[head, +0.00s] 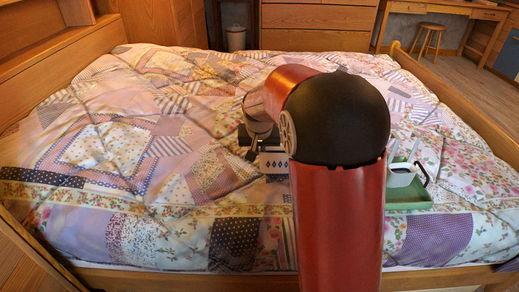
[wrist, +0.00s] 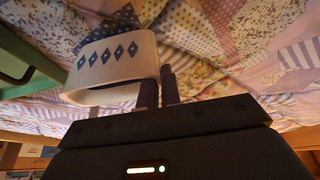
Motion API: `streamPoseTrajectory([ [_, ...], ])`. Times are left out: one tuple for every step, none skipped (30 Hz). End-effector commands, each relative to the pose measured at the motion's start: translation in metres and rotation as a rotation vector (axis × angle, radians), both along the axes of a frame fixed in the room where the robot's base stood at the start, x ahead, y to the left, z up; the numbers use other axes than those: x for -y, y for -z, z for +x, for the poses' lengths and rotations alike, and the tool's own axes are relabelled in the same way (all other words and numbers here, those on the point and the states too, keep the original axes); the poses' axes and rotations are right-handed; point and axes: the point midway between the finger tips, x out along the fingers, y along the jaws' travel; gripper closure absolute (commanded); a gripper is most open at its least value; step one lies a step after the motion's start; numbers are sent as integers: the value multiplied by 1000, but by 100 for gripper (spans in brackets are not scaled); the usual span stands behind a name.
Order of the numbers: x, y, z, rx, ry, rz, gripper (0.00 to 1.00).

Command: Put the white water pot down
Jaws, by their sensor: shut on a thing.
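The white water pot (wrist: 112,62), with a row of dark blue diamonds, is in my gripper (wrist: 159,82) in the wrist view. The dark fingers are shut on its right edge. In the head view the pot (head: 272,162) shows below my gripper (head: 252,150), over the patchwork quilt, partly hidden by my red and black arm. I cannot tell whether its base touches the quilt.
The bed (head: 120,150) fills most of the head view. A green tray (head: 412,197) lies at its right, bearing a white item (head: 401,178) with a dark handle. A green edge (wrist: 22,55) shows left of the pot. The quilt's left side is clear.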

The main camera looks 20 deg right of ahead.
Motion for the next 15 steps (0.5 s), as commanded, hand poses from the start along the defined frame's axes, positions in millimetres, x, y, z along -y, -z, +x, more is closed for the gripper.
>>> streamPoseTrajectory([
  [0,-1,0,2,0,-1,100],
  [0,0,0,2,0,-1,100],
  [0,2,0,1,0,0,100],
  [0,3,0,1,0,0,100],
  [0,4,0,1,0,0,100],
  [0,3,0,0,0,0,90],
  [0,3,0,0,0,0,86],
  [0,3,0,0,0,0,82],
  [0,3,0,0,0,0,76],
  [0,3,0,0,0,0,73],
  [0,3,0,0,0,0,73],
  [0,3,0,0,0,0,73],
  [0,3,0,0,0,0,73],
  [0,3,0,0,0,0,73],
  [0,3,0,0,0,0,73],
])
